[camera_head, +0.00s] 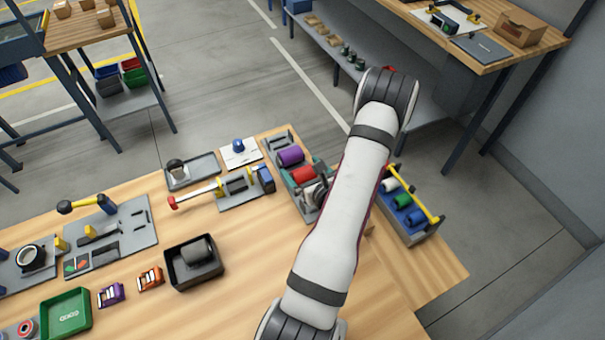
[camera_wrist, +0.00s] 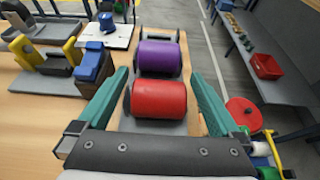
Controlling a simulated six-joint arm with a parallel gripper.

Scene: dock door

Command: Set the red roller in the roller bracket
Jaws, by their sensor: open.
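The red roller (camera_head: 303,175) lies on its side on a grey holder, just in front of the purple roller (camera_head: 290,156). In the wrist view the red roller (camera_wrist: 158,98) sits between the two teal fingers of my open gripper (camera_wrist: 158,76), with the purple roller (camera_wrist: 159,58) beyond it. A finger stands on each side of the red roller's ends; I cannot tell whether either touches it. The grey holder (camera_head: 276,139) shows at its far end. My arm hides its near part in the head view. I cannot tell which fixture is the roller bracket.
A grey crate (camera_head: 424,232) with a yellow handle and several rollers stands right of my arm. A fixture with a blue block (camera_head: 266,180) is close on the left. A black bin (camera_head: 180,284) stands on the bench. Bare wood lies in front of the holder.

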